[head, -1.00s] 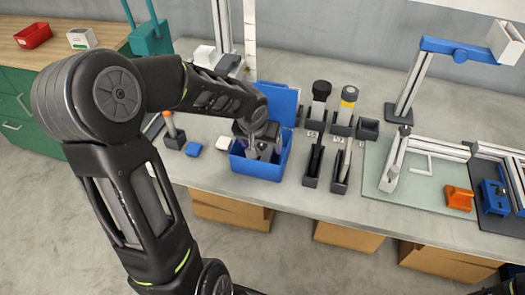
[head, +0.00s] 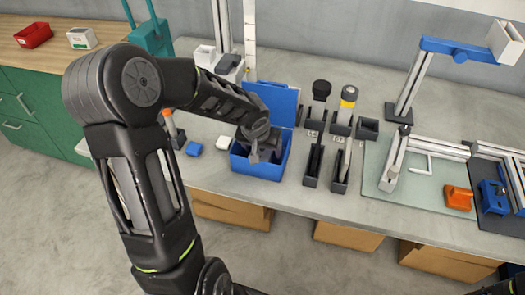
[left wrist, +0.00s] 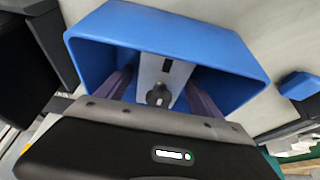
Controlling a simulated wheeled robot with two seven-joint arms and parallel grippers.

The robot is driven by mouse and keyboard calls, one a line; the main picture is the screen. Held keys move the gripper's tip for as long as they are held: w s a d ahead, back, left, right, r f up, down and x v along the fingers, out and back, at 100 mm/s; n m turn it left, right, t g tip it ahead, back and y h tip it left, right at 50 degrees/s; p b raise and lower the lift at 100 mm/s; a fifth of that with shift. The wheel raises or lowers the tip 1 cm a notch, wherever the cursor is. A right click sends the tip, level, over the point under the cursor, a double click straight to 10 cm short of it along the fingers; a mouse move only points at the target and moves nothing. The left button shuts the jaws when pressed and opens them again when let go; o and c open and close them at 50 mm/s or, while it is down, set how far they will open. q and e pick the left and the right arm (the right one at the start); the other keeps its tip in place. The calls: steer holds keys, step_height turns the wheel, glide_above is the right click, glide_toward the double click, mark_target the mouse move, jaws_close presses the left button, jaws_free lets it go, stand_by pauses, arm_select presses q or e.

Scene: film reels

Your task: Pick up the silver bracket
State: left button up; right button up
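The silver bracket (left wrist: 164,72) shows in the left wrist view as a light grey plate with a dark slot and a dark round knob. It is inside the blue bin (left wrist: 228,48), which stands near the table's front edge in the head view (head: 254,167). My left gripper (left wrist: 162,88) reaches down into the bin, with one finger on each side of the bracket. The fingers look apart, and I see no clear contact. In the head view my left gripper (head: 262,152) hides the bracket. My right gripper is not in view.
A blue panel (head: 277,103) stands behind the bin. Dark holders (head: 313,165) with tools and bottles stand close to its right. A small blue block (head: 194,149) and a white block (head: 225,143) lie to its left. Metal frames (head: 410,85) stand farther right.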

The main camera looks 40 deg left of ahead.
arm_select(q)
jaws_close()
stand_by(0.7)
